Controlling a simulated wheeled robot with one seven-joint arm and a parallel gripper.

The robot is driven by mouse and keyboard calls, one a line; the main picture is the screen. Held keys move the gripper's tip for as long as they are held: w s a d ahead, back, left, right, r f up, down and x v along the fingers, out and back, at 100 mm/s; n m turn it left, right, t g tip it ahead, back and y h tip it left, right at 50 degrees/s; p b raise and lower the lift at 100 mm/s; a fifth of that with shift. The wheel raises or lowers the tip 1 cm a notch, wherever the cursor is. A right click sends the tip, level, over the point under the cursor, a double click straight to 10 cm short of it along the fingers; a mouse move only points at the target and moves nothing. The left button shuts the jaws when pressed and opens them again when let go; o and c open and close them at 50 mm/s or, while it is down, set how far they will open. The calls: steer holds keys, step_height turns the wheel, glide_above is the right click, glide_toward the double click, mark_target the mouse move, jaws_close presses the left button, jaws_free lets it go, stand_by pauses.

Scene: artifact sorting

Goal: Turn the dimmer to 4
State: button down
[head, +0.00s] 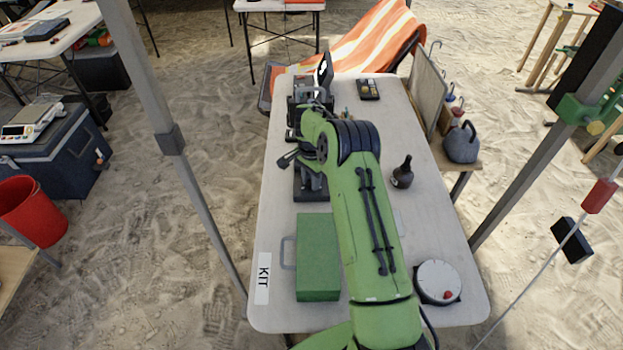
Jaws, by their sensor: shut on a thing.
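My green arm reaches up the white table (278,215) to its far end. My gripper (316,94) is there, small and partly hidden by my own wrist, at a dark boxy device (297,112) with an upright panel (324,70). It is shut on what appears to be the dimmer knob at this device. The knob itself, its pointer and any numbers around it are hidden or too small to read, so I cannot tell its setting.
A green box (318,262) and a white round dial-like object (438,281) with a red spot are at the near end. A small dark case (368,89) lies at the far right. Grey poles (172,140) flank the table.

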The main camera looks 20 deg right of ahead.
steer(key=shift+m, duration=0.6)
steer(key=c, duration=0.9)
jaws_free()
steer(key=shift+o, duration=0.2)
step_height(320, 180, up, 16)
steer(key=p, duration=0.3)
steer(key=shift+f, duration=0.15)
